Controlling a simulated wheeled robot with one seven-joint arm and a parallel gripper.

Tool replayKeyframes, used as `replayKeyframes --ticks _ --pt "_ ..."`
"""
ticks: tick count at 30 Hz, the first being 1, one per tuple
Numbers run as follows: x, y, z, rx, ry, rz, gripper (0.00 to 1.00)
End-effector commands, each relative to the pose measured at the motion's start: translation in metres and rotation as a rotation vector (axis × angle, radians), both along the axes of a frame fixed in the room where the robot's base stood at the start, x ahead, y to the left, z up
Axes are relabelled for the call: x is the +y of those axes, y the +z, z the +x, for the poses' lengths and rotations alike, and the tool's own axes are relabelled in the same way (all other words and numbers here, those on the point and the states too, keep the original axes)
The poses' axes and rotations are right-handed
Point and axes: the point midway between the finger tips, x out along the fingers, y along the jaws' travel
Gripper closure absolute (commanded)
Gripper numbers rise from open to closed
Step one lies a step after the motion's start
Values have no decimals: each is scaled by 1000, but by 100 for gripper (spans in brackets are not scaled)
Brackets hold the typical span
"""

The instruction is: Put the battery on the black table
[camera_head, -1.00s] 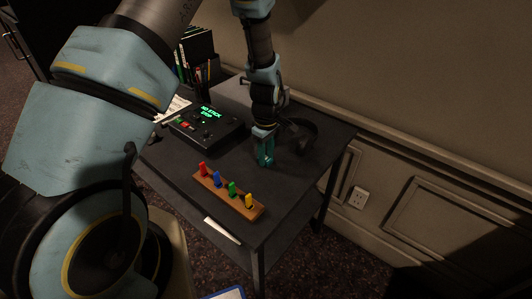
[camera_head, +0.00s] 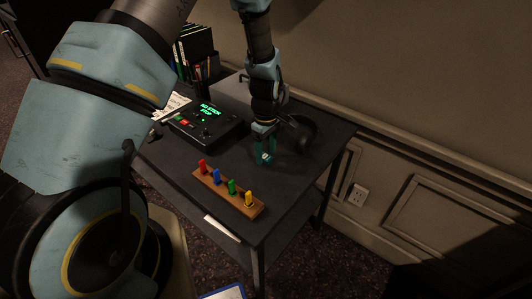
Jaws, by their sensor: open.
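The black table (camera_head: 287,178) stands against the wall, with its top in full view apart from what my arm covers. My gripper (camera_head: 264,159) has teal fingers, points down and is open over the middle right of the table top. A small pale spot shows between its fingertips. I cannot tell whether it is the battery, and I make out no battery for certain elsewhere. I cannot tell whether the fingertips touch the table.
A black mixing device (camera_head: 208,123) with a green display is left of my gripper. Headphones (camera_head: 304,133) lie close on its right. A wooden rack (camera_head: 222,196) with coloured pegs is in front. The table's front right is clear.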

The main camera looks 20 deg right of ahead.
Motion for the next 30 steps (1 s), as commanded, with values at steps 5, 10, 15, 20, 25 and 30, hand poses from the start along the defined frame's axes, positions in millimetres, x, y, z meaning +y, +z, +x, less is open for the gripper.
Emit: replayKeyframes --ticks 5,10,15,20,25,30 --pt "-1 28 1 -4 0 -5 34" --pt "-1 62 1 -5 -1 -4 34" --pt "-1 92 0 -3 0 -4 34" --pt "0 109 0 -2 0 -1 34" --pt "0 115 0 0 0 0 34" --pt "17 122 7 -6 -20 -7 34"
